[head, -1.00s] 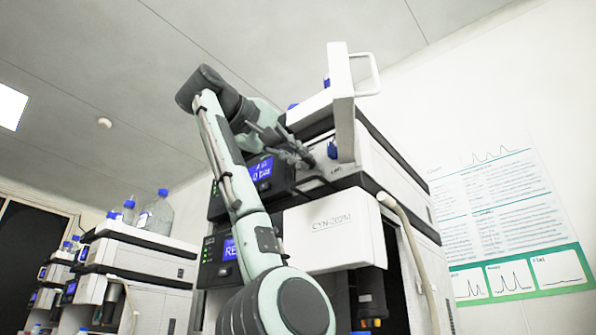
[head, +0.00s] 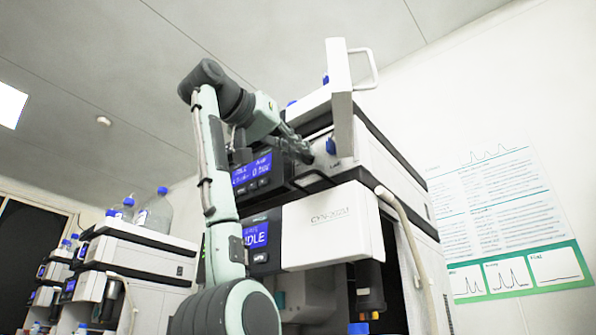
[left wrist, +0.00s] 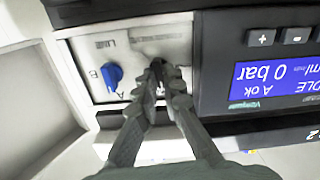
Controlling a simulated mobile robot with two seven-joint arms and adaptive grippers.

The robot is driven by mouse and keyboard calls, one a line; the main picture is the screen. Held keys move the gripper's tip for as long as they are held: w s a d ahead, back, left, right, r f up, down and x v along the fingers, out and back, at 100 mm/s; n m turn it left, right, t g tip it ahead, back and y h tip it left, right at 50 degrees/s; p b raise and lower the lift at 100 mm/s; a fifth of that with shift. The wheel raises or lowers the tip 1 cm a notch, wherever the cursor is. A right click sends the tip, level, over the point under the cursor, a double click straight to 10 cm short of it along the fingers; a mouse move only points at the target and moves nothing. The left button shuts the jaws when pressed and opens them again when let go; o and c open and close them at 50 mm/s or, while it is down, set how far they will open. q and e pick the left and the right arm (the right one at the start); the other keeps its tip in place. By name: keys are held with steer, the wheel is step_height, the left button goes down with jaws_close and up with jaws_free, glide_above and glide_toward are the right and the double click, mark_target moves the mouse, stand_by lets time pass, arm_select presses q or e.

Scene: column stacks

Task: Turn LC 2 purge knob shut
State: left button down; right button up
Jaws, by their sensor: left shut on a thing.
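The LC stack with the large white modules stands in the middle of the head view. Its pump module (head: 252,173) has a lit blue display, which shows "0 bar" in the left wrist view (left wrist: 275,77). My left gripper (left wrist: 158,72) is at the pale panel beside this display, its fingertips closed together on the purge knob. The fingers hide nearly all of the knob, so its angle cannot be read. In the head view the left gripper (head: 305,150) reaches the panel from the left. My right gripper is in neither view.
A blue selector knob (left wrist: 112,77) with letters around it sits close beside the fingers; it also shows in the head view (head: 331,146). Other stacks with bottles (head: 155,215) stand at left.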

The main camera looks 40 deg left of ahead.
arm_select(q)
steer(key=shift+m, duration=0.6)
steer(key=c, duration=1.7)
jaws_free()
steer(key=shift+w, duration=0.15)
steer(key=shift+s+a, duration=0.15)
steer(key=shift+s, duration=1.75)
steer(key=shift+s+a, duration=0.15)
steer(key=shift+s, duration=1.7)
